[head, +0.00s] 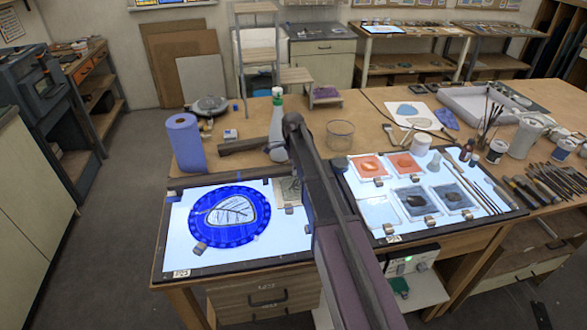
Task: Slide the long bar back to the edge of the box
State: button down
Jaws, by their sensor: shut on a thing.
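The left light box (177,222) glows white inside a dark rim on the bench. A round blue piece (200,219) with a clear, dark-lined centre lies on it. The right light box (396,170) holds several square glass panes. My arm (335,235) rises from the bottom and crosses between the two boxes, covering the right side of the left box.
A blue paper roll (184,143), a spray bottle (277,127) and a clear round container (340,134) stand behind the boxes. Brushes and tools (555,178) crowd the bench on the right. Small blocks (200,249) sit on the left box.

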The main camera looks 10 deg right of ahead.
jog(key=w, duration=0.7)
jog(key=shift+c, duration=0.6)
grip_release()
jog(key=shift+s, duration=0.2)
